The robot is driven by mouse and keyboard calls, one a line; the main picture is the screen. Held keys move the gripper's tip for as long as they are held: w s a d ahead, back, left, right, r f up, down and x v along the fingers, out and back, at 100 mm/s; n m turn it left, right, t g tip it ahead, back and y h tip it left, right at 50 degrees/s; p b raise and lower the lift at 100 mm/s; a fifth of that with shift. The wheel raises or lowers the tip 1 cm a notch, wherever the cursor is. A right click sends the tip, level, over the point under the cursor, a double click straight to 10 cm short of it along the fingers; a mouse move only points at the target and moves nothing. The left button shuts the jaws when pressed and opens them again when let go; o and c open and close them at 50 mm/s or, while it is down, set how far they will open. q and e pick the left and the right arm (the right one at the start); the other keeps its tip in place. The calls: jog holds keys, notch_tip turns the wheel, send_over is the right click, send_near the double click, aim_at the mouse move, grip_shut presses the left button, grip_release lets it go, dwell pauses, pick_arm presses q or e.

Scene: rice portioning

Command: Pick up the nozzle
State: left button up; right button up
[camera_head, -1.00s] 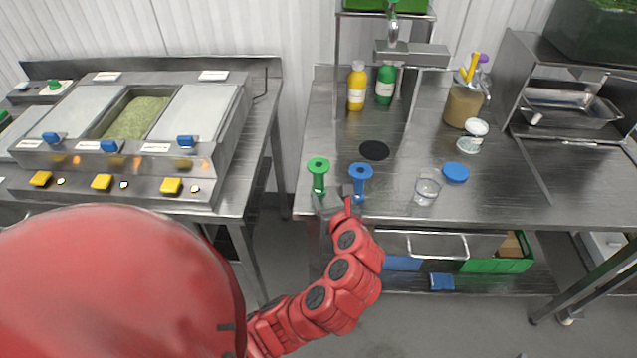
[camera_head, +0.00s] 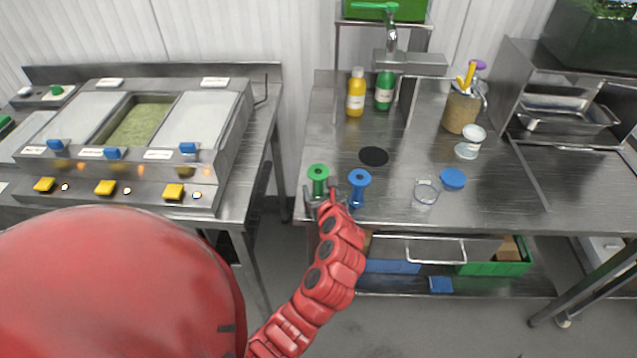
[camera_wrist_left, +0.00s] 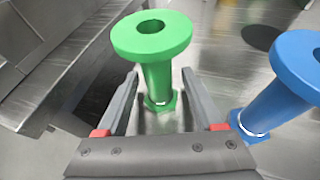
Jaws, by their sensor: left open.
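A green nozzle (camera_head: 318,180) stands upright near the front left corner of the steel table. A blue nozzle (camera_head: 359,188) stands just to its right. My left gripper (camera_head: 321,196) is at the green nozzle, on its near side. In the left wrist view the open fingers of the gripper (camera_wrist_left: 160,95) point at the green nozzle (camera_wrist_left: 154,50), one on each side of its lower stem. I cannot tell whether they touch it. The blue nozzle (camera_wrist_left: 285,85) is outside the right finger. My right gripper is not in view.
The steel table (camera_head: 400,212) also holds a clear cup (camera_head: 425,191), a blue lid (camera_head: 452,179), a black disc (camera_head: 374,156), yellow (camera_head: 356,92) and green bottles (camera_head: 384,90), and a container of utensils (camera_head: 461,108). A gap separates it from the rice counter (camera_head: 240,195).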

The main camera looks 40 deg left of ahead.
aim_at(320, 182)
pick_arm(q)
grip_shut()
jog(key=shift+r, duration=0.1)
dwell(0.3)
jog(key=shift+r, duration=0.2)
notch_tip(320, 182, up, 3)
jog(key=shift+r+b, duration=0.1)
jog(key=shift+b, duration=0.4)
jog(key=s+d+b, duration=0.1)
jog(key=s+d, duration=0.2)
jog(key=d, duration=0.1)
jog(key=shift+s, duration=0.3)
jog(key=s+d+r+p, duration=0.1)
jog(key=s+d+p, duration=0.4)
jog(key=s+d, duration=0.2)
jog(key=shift+s+d+p, duration=0.2)
jog(key=shift+d+p, duration=0.15)
jog(key=shift+p, duration=0.05)
